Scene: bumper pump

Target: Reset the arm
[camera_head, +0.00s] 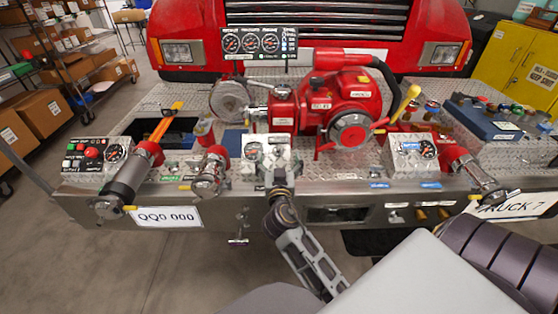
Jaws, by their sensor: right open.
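My right gripper (272,168) is the one I see. It is open, at the front edge of the bumper deck, just in front of a small white control box (268,149). Its fingers overlap the lower part of that box. I cannot tell whether they touch it. The gripper partly hides the box's front. The red pump (330,105) stands behind, on the diamond-plate deck. My left gripper is not in view.
Red-and-chrome nozzles stand at left (132,180) and right (476,172). A gauge panel (263,42) rises behind the pump. Another gauge box (411,157) sits right of centre. A yellow cabinet (520,65) and a shelf of boxes (75,50) flank the truck. Clear floor shows below the bumper.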

